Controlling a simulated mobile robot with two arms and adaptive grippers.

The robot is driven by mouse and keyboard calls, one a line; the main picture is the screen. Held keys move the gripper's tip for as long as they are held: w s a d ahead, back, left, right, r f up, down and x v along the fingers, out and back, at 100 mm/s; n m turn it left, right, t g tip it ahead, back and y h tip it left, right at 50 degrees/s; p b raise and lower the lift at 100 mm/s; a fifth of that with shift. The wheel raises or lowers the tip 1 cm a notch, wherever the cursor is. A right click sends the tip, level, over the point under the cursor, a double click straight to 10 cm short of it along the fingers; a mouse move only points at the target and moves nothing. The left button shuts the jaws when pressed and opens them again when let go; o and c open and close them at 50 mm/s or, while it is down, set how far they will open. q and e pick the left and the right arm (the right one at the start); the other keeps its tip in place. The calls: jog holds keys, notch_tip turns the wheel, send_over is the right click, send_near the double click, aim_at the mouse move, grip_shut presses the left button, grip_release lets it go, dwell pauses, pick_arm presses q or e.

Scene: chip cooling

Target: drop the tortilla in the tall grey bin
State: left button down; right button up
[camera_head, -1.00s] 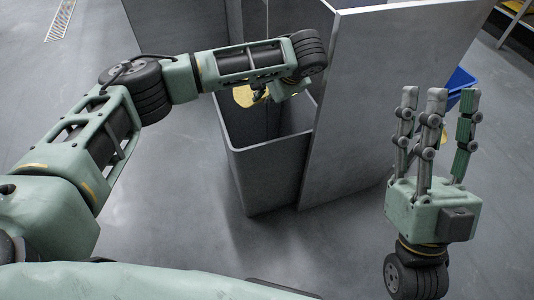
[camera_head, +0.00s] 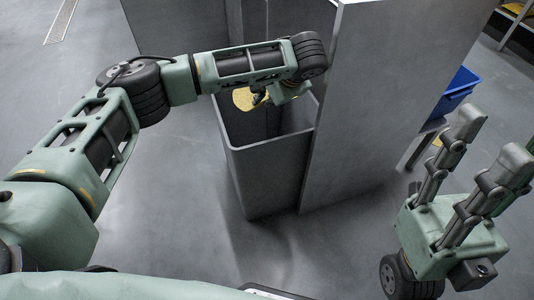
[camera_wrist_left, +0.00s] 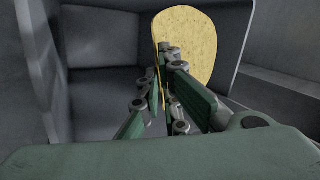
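The tall grey bin (camera_head: 265,175) stands in front of me with its open top facing up. The yellow tortilla (camera_head: 242,98) shows partly at the bin's mouth, below my left wrist. My left gripper (camera_head: 260,97) points down over the opening, mostly hidden by its own wrist. In the left wrist view the tortilla (camera_wrist_left: 197,38) is pinched between the green fingers (camera_wrist_left: 172,95), with one part seen broad and another edge-on. Grey walls surround it there. My right gripper (camera_head: 490,135) is empty with its fingers spread, off to the right of the bin.
A tall grey panel (camera_head: 385,95) stands against the bin's right side, and another grey panel (camera_head: 175,30) stands behind it. A blue container (camera_head: 458,85) is at the right back. The floor (camera_head: 170,200) left of the bin is clear.

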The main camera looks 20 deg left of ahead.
pick_arm(q)
jog(key=c, duration=2.5)
grip_release()
jog(key=o, duration=0.6)
jog(key=shift+o, duration=0.2)
jog(key=shift+r, duration=0.1)
jog(key=v, duration=0.7)
jog(key=shift+r, duration=0.15)
jog(key=shift+s, duration=0.1)
